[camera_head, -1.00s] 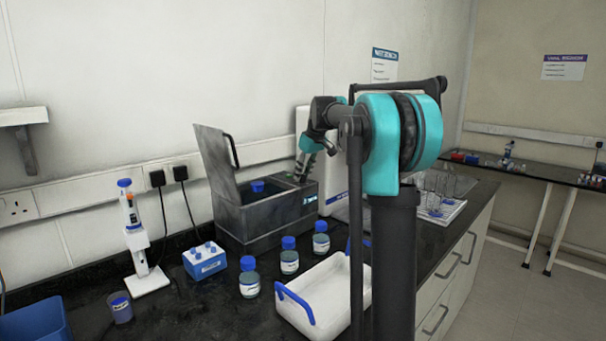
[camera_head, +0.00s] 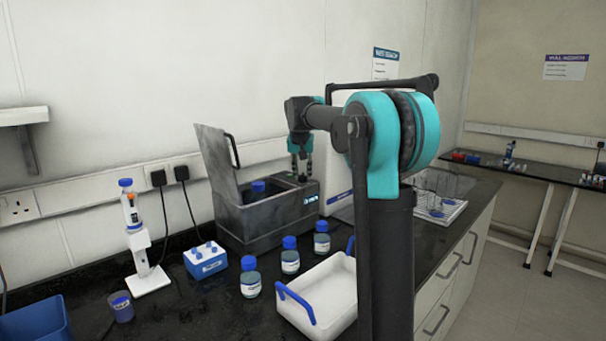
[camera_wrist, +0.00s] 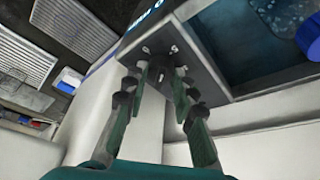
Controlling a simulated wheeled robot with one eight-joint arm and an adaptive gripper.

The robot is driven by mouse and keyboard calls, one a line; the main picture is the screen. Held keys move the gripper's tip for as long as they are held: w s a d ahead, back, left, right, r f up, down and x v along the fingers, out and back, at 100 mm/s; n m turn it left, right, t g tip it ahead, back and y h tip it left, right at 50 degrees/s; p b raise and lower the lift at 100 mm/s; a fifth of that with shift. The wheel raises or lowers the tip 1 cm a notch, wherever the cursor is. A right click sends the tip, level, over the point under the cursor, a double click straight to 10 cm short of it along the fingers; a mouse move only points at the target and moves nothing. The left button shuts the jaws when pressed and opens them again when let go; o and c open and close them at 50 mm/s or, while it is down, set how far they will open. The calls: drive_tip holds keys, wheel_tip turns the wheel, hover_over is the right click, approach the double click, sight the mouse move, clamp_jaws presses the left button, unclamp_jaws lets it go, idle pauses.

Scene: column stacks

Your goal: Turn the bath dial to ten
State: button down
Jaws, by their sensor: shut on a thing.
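The grey water bath (camera_head: 262,221) stands at the back of the bench with its lid (camera_head: 213,165) raised. My gripper (camera_head: 302,177) points down at the panel on the bath's right end. In the wrist view its two fingers (camera_wrist: 162,72) converge on the dark panel (camera_wrist: 198,73), shut on the dial. The fingers hide nearly all of the dial, and its setting cannot be read. Small white marks (camera_wrist: 175,48) show on the panel near the fingertips. A blue-capped bottle (camera_head: 258,187) is inside the bath.
Several blue-capped bottles (camera_head: 290,262) and a white tray with blue handles (camera_head: 333,300) stand in front of the bath. A blue rack (camera_head: 206,263) and a pipette stand (camera_head: 149,280) are to the left. A wire rack (camera_head: 436,208) is at the right.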

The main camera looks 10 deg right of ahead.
drive_tip(key=m, duration=0.2)
drive_tip(key=m+h, duration=0.1)
drive_tip(key=m, duration=0.1)
drive_tip(key=shift+w+a+m+g+h, duration=0.1)
drive_tip(key=shift+a+m+g+h, duration=0.05)
drive_tip(key=shift+m+g+h, duration=0.2)
drive_tip(key=m, duration=0.2)
drive_tip(key=m+g+h, duration=0.1)
drive_tip(key=m, duration=0.1)
drive_tip(key=shift+w+m+g, duration=0.1)
drive_tip(key=shift+m+g, duration=0.15)
drive_tip(key=m+g, duration=0.1)
drive_tip(key=m, duration=0.3)
drive_tip(key=shift+w+g+h, duration=0.1)
drive_tip(key=shift+g+h, duration=0.15)
drive_tip(key=shift+g, duration=0.15)
drive_tip(key=shift+m+g, duration=0.7)
drive_tip(key=shift+m, duration=1.4)
drive_tip(key=c, duration=1.3)
unclamp_jaws()
drive_tip(key=shift+o, duration=0.2)
drive_tip(key=shift+a+r, duration=0.1)
